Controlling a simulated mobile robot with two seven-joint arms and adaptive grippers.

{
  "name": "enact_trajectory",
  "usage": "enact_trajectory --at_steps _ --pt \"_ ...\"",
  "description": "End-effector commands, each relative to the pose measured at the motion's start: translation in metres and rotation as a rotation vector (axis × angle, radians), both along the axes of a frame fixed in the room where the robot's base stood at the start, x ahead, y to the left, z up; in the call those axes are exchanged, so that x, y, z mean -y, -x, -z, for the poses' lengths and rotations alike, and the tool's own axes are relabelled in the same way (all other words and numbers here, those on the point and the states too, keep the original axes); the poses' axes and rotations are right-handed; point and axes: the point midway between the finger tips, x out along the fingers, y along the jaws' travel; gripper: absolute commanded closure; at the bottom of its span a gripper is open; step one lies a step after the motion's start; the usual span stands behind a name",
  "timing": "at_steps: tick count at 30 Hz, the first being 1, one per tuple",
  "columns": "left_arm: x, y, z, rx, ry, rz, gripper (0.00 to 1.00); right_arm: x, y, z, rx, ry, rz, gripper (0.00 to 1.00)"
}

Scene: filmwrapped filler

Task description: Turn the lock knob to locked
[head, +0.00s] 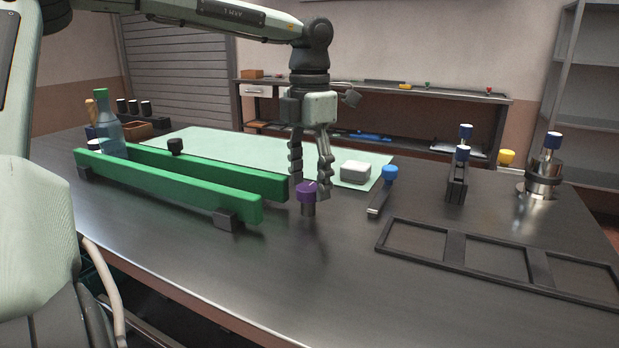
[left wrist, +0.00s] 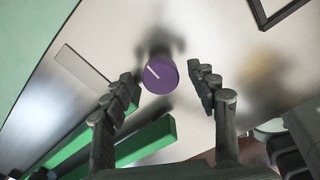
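The lock knob looks to be the purple knob (head: 307,192) with a white pointer line, standing on a short dark post on the dark tabletop. In the left wrist view the purple knob (left wrist: 160,76) shows from above, its white line slanting from upper left towards the middle. My left gripper (head: 312,188) points down just behind and over the knob. In the left wrist view its fingers (left wrist: 168,88) are apart, one on each side of the knob, with gaps visible. No lock markings are readable. My right gripper is in neither view.
Green rails (head: 170,188) lie left of the knob, with a blue bottle (head: 110,133) at their far end. A blue-handled tool (head: 389,177) and a white block (head: 355,171) are to the right. A dark divided frame (head: 500,258) lies front right. The front tabletop is clear.

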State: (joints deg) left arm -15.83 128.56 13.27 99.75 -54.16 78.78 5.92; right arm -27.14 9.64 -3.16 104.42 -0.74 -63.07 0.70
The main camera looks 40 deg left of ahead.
Motion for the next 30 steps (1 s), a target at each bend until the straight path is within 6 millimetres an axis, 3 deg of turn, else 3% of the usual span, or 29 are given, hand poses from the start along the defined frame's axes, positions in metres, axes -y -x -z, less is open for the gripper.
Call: enact_trajectory --at_steps 6,10,21,30 --pt "0.0 0.0 -0.001 -0.001 0.0 -0.001 0.42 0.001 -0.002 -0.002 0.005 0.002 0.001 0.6" --pt "0.0 0.0 -0.012 0.0 -0.001 -0.001 0.42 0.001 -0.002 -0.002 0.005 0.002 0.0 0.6" --pt "0.0 -0.001 -0.087 0.003 -0.002 -0.002 0.42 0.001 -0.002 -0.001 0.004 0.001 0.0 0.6" --pt "0.0 0.0 -0.119 0.0 0.0 -0.001 0.42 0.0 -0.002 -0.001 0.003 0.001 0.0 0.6"
